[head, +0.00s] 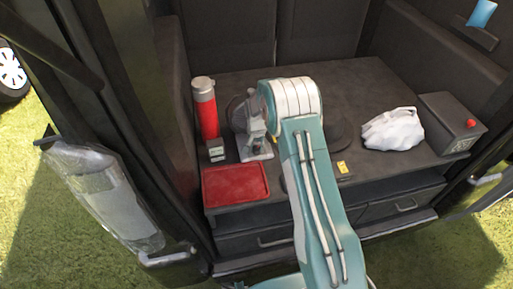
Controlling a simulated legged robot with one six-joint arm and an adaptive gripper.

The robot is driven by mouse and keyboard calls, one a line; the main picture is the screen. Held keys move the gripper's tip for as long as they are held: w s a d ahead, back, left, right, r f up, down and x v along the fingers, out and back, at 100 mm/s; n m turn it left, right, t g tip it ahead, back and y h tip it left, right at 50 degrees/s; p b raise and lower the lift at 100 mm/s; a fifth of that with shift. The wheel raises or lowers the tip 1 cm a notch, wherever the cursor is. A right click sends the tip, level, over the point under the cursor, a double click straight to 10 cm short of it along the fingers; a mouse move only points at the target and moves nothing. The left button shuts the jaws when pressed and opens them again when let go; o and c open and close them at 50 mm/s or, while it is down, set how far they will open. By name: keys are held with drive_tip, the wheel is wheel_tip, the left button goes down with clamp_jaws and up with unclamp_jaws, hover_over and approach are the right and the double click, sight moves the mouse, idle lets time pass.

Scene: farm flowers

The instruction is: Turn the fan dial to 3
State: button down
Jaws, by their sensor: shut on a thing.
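My gripper (256,148) is the grey, jointed piece at the end of my teal and white arm, in the left middle of the head view. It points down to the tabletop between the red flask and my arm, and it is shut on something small. A dark, rounded shape (237,114), perhaps the fan, stands just left of and behind it. The fan dial cannot be made out; my gripper and arm cover that area. The dial's number cannot be read.
A red flask (206,112) and a small grey box (216,150) stand left. A red tray (236,184) lies at the front left. A yellow-marked dark item (342,168) sits right of my arm. A white bag (393,129) and dark box (451,122) stand right.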

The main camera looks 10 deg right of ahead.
sight(256, 148)
drive_tip(key=shift+a, duration=0.1)
idle(0.3)
drive_tip(key=shift+c, duration=1.3)
unclamp_jaws()
drive_tip(key=shift+w, duration=0.1)
wheel_tip(256, 148, up, 12)
drive_tip(key=shift+f, duration=0.1)
